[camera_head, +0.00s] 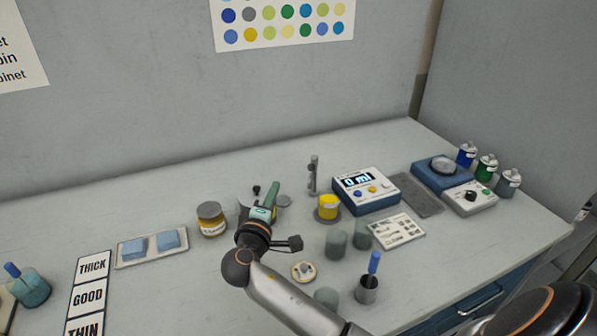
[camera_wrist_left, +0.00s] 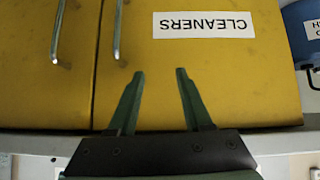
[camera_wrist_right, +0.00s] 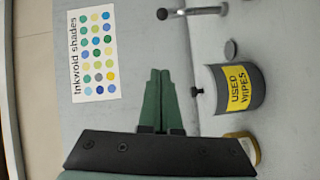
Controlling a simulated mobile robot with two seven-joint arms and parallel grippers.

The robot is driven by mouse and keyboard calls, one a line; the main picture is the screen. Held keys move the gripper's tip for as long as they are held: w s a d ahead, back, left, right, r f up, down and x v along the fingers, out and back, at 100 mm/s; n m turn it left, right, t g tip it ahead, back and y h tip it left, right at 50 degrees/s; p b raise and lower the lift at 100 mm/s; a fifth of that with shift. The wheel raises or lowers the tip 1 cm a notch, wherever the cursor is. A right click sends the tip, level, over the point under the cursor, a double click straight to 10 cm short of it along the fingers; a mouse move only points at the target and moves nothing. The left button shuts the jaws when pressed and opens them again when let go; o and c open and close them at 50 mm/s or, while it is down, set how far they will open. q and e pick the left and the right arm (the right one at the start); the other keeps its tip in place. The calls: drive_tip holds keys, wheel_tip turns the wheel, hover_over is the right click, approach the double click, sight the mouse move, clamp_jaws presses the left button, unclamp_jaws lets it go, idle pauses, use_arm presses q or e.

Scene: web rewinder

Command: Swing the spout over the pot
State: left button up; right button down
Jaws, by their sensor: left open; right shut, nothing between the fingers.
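A slim grey metal post (camera_head: 314,174), which looks like the spout's stand, rises behind a yellow pot (camera_head: 328,205) on a round grey base. In the right wrist view the post (camera_wrist_right: 192,12) lies sideways at the top edge, with a black knob at one end. Which way the spout points is too small to tell. My right gripper (camera_head: 274,188) is shut and empty, left of the post and apart from it; its green fingers (camera_wrist_right: 157,72) touch in the right wrist view. My left gripper (camera_wrist_left: 152,72) is open and empty before yellow cabinet doors.
A used wipes can (camera_wrist_right: 238,90) stands near my right gripper, mostly hidden behind it in the head view. A blue-and-white meter (camera_head: 366,190) reading 0 ml stands right of the pot. Grey-green cups (camera_head: 337,243) and a brush holder (camera_head: 367,290) stand in front. An amber jar (camera_head: 211,220) stands left.

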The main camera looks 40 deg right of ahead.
sight(312, 167)
drive_tip(key=w+d+f+p, duration=0.1)
drive_tip(key=w+d, duration=0.3)
drive_tip(key=d, duration=0.6)
drive_tip(key=shift+w+d+p, duration=0.2)
drive_tip(key=shift+d+p, duration=0.1)
drive_tip(key=shift+p, duration=0.2)
drive_tip(key=shift+s+d, duration=0.1)
drive_tip(key=shift+s, duration=0.05)
drive_tip(key=shift+s+d+t+y, duration=0.1)
drive_tip(key=shift+s+t+y, duration=0.1)
drive_tip(key=shift+t+y, duration=0.2)
drive_tip(key=shift+s+d+n+p, duration=0.1)
drive_tip(key=shift+n+p, duration=0.25)
drive_tip(key=shift+n, duration=0.05)
